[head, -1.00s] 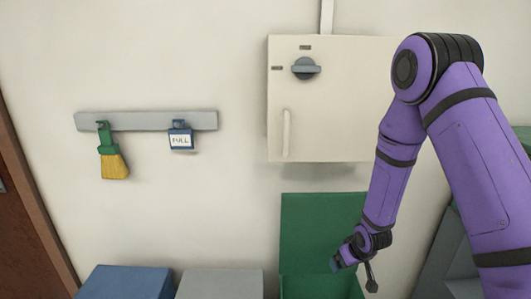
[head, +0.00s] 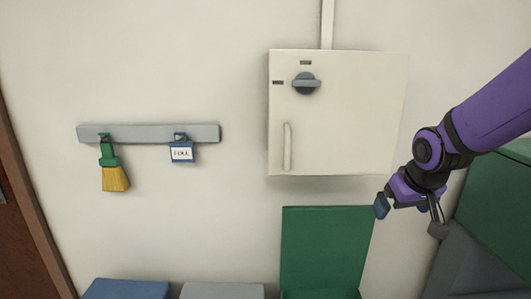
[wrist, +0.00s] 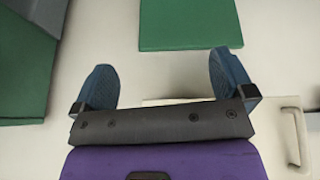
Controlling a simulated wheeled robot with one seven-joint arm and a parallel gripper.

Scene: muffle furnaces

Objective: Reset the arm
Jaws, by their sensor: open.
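My gripper (head: 402,208) is at the right of the head view, just below and right of the cream wall cabinet. It is open and empty. In the wrist view its two blue fingers (wrist: 162,76) stand wide apart with nothing between them. My purple arm reaches in from the right edge.
The cream cabinet (head: 340,130) has a grey knob and a pale handle. Below are an upright green lid (head: 325,245), a blue box (head: 125,289) and a grey box (head: 222,291).

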